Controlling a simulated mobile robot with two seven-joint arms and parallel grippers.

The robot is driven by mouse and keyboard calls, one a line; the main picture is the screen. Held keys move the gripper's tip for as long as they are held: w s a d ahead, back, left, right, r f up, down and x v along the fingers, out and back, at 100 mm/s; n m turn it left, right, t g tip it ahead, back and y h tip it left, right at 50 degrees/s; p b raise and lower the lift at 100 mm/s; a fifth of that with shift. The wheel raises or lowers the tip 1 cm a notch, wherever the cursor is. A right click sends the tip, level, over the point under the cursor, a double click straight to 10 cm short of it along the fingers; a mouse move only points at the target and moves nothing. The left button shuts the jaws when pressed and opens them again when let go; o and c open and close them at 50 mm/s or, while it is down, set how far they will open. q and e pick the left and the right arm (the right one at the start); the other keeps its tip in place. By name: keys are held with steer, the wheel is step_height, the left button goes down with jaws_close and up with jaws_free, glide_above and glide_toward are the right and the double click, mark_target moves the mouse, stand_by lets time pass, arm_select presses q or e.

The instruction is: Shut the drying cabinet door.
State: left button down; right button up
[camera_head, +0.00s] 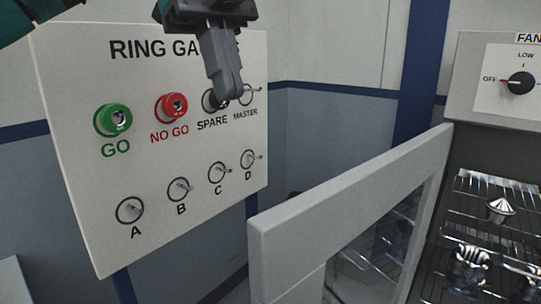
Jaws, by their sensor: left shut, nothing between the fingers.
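The drying cabinet door (350,188) is a light grey frame around a glass pane. It stands open, swung out from the cabinet at the right, and its free edge is toward the lower middle of the view. The cabinet (462,95) shows dark inside, with metal parts on wire racks. My left gripper (230,92) comes down from the top, shut and empty. It appears in front of the ring gauge board, up and to the left of the door, and apart from it. My right gripper is not in view.
The white ring gauge board (85,185) stands at the left with a green ring (113,120), a red ring (171,108) and several pegs. A fan knob (520,83) on the cabinet panel points to OFF. Metal parts (470,268) sit on the cabinet's wire rack.

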arm_select(q)
glide_toward(290, 243)
steer(key=w+a+f, duration=0.2)
steer(key=w+f, duration=0.1)
steer(key=w, duration=0.2)
steer(key=shift+s+d+f, duration=0.2)
steer(key=shift+s+d, duration=0.4)
steer(key=shift+s, duration=0.2)
steer(key=shift+s+d+f, duration=0.2)
steer(key=shift+s+d, duration=0.45)
steer(key=shift+s, duration=0.15)
steer(key=shift+s+d, duration=0.1)
steer(key=shift+s, duration=0.05)
